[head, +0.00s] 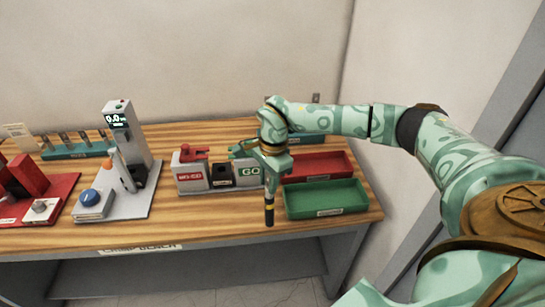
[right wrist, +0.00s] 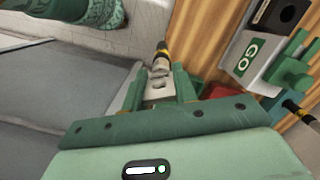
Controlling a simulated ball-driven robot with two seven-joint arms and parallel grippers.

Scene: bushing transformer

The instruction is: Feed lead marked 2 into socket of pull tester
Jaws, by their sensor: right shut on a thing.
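My right gripper (head: 270,182) hangs in front of the GO/NO-GO block, near the table's front edge. It is shut on a short dark lead (head: 269,213) that points downward. My left gripper is not in view.
The GO/NO-GO block (head: 190,178) stands between tester and gripper. A green tray (head: 325,211) and a red tray (head: 320,178) lie to the right. A red device (head: 38,208) and a green rack (head: 75,151) are at left. Bare wood lies along the table's front.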

